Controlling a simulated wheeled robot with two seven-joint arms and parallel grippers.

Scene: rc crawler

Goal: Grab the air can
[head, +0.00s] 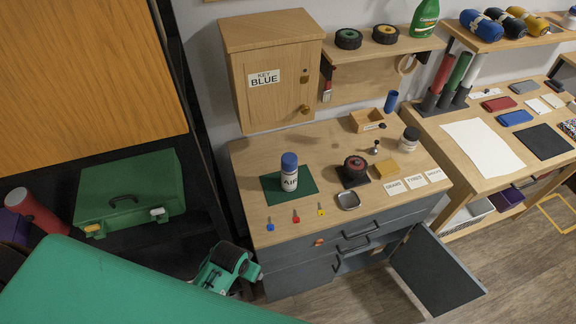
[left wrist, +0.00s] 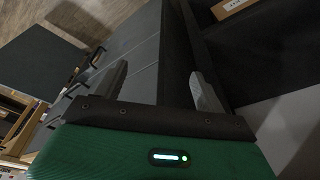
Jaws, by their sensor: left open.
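The air can (head: 289,172) is white with a blue cap and dark lettering. It stands upright on a dark green mat (head: 271,190) at the left of the wooden worktop. My left gripper (head: 215,278) is low in front of the cabinet's left side, below the worktop and apart from the can. In the left wrist view its two grey fingers (left wrist: 157,88) are spread with nothing between them. The can does not show in the left wrist view. My right gripper is not seen in either view.
Small blue, red and yellow keys (head: 296,217) lie in front of the mat. A metal tray (head: 348,200) and a wheel on a black stand (head: 355,168) are right of the can. A key cabinet (head: 272,75) hangs behind. A lower cabinet door (head: 436,270) stands open.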

